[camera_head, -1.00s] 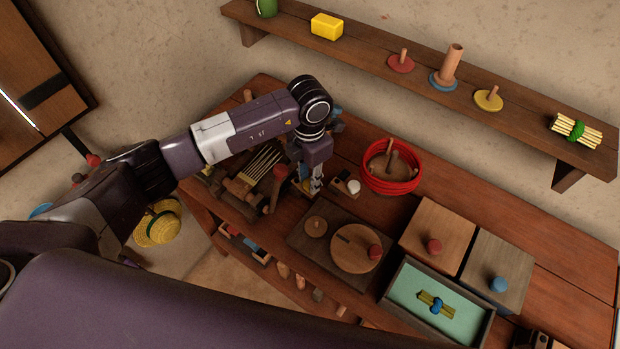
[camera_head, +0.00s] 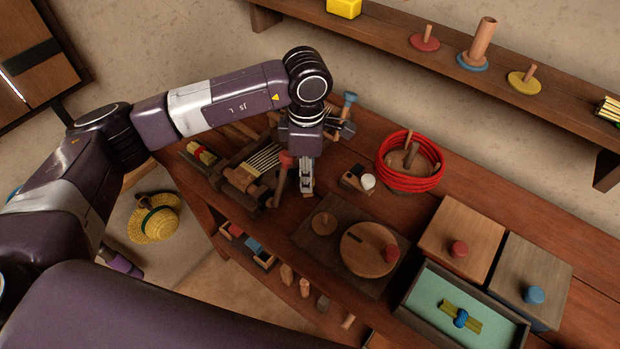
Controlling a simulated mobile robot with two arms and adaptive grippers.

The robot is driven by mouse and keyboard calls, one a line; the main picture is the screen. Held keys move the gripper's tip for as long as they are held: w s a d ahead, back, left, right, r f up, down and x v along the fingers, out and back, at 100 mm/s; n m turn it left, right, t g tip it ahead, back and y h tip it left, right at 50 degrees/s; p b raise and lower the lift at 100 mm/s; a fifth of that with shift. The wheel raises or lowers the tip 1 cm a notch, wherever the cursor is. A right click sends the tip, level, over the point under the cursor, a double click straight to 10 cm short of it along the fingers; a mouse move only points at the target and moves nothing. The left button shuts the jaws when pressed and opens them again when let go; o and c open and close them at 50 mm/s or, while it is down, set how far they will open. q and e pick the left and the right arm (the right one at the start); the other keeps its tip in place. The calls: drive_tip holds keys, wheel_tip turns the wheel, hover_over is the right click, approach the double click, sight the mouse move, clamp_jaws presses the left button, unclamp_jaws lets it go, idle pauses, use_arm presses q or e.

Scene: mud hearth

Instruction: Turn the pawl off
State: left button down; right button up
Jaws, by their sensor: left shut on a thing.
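My left gripper (camera_head: 307,187) points down over the bench, just right of a wooden winding device (camera_head: 242,180). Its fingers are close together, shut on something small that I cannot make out. A wooden lever with a red knob (camera_head: 286,159) stands on the device's right side, close beside the fingers. Pale strands (camera_head: 264,159) run across the device. I cannot clearly pick out the pawl; my wrist and fingers hide part of that area. My right gripper is not in view.
A small block with a white knob (camera_head: 367,181) and a red coil (camera_head: 410,180) stand to the right. A board with round wooden discs (camera_head: 368,249), two lidded boxes and a green-lined tray (camera_head: 425,297) fill the front right. A wall shelf (camera_head: 390,32) runs behind.

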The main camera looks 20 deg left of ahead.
use_arm(q)
drive_tip(key=shift+a, duration=0.1)
idle(0.5)
drive_tip(key=c, duration=1.6)
unclamp_jaws()
wheel_tip(320, 180, up, 12)
drive_tip(key=shift+r, duration=0.1)
